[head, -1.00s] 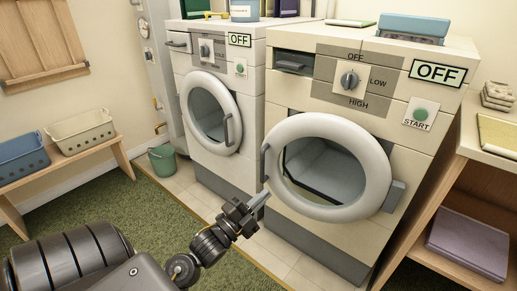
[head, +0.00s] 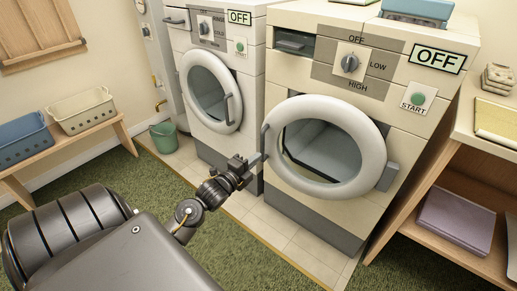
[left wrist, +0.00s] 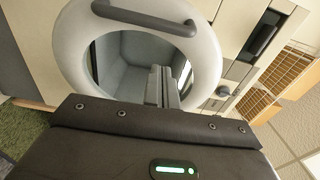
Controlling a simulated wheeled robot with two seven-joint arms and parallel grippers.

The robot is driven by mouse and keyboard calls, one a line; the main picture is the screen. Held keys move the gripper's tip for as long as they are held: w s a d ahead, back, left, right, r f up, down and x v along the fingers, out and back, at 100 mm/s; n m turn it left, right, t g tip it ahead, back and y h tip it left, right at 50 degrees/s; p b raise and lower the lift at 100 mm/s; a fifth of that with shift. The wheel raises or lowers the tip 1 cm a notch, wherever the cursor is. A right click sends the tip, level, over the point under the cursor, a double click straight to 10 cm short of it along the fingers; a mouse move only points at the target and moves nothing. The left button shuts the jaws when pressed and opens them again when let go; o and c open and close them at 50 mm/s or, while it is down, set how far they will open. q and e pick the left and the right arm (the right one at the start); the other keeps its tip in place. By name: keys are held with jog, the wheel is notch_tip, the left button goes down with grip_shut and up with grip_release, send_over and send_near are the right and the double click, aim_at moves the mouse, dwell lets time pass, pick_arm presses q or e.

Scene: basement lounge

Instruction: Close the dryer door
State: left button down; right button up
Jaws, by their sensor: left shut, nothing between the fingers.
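The dryer (head: 350,60) is the right-hand machine, with an OFF/LOW/HIGH knob. Its round white door (head: 372,150) has a grey handle (head: 265,137) on the left and a hinge block on the right. I cannot tell how far the door stands from the front panel. My left gripper (head: 257,158) is shut and empty, by the handle's lower end; I cannot tell if it touches. In the left wrist view the fingers (left wrist: 163,85) point at the door ring (left wrist: 205,60), with the handle (left wrist: 145,17) above them. My right gripper is out of view.
The washer (head: 208,90) stands left of the dryer, its door apparently shut. A green bucket (head: 163,137) and a bench with baskets are at left. The tiled floor before the dryer is clear.

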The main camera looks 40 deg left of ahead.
pick_arm(q)
jog(key=w+a, duration=0.3)
jog(key=w, duration=0.2)
jog(key=shift+w, duration=0.25)
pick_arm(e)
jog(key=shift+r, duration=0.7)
pick_arm(q)
jog(key=shift+w, duration=0.1)
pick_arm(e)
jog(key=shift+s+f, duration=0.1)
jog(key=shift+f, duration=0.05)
